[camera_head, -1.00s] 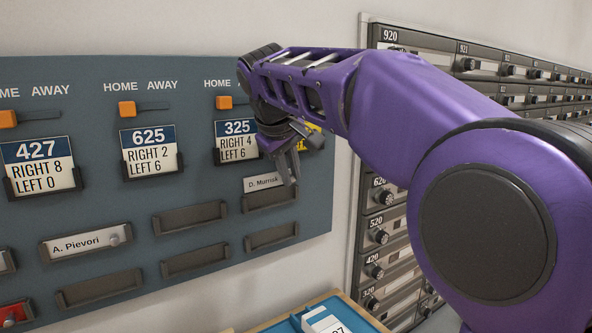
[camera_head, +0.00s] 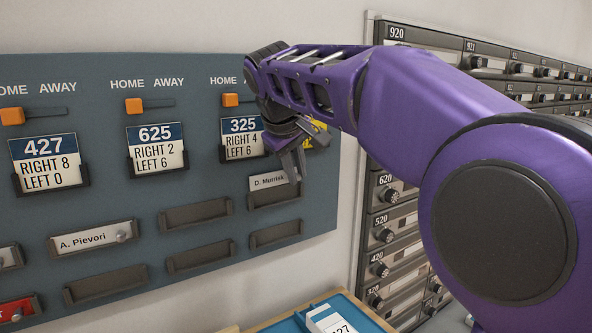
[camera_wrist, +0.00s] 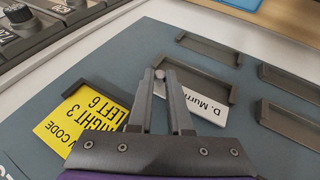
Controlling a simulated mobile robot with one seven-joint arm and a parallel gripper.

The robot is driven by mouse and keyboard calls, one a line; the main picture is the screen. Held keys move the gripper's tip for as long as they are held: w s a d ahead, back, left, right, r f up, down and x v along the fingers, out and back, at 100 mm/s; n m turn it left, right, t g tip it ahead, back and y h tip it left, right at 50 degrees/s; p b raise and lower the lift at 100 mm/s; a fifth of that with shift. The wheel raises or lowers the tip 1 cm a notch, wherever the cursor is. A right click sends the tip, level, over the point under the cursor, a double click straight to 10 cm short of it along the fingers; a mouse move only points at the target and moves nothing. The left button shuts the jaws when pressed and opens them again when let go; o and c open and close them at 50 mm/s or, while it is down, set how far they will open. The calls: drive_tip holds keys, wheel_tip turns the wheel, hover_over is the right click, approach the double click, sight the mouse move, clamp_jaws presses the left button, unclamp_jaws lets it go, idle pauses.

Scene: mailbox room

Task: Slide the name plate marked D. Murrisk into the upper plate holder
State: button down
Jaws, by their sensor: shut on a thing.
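The white name plate marked D. Murrisk (camera_head: 266,181) is in front of the board, at the top of the upper plate holder (camera_head: 275,198) in the column under the 325 card. Its lower edge meets or overlaps the holder's upper part; I cannot tell whether it is inside the rails. In the wrist view the plate (camera_wrist: 204,107) lies beside the dark holder frame (camera_wrist: 234,95). My gripper (camera_head: 294,171) is shut on the plate's round knob at its right end; the fingertips (camera_wrist: 165,80) show there in the wrist view. The fingers hide part of the plate.
An empty lower holder (camera_head: 276,234) sits just below. Another empty holder (camera_head: 195,214) is to the left, then the A. Pievori plate (camera_head: 92,239). A yellow code card (camera_wrist: 85,125) is close to my gripper. Grey mailboxes (camera_head: 395,235) stand at right, a blue tray (camera_head: 308,318) below.

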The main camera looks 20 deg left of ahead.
drive_tip(key=shift+f+b, duration=1)
drive_tip(key=shift+f, duration=0.65)
idle(0.6)
drive_tip(key=shift+c, duration=1.8)
unclamp_jaws()
drive_tip(key=s+d+b, duration=0.4)
drive_tip(key=s+d, duration=0.1)
drive_tip(key=d, duration=0.1)
drive_tip(key=shift+d, duration=0.15)
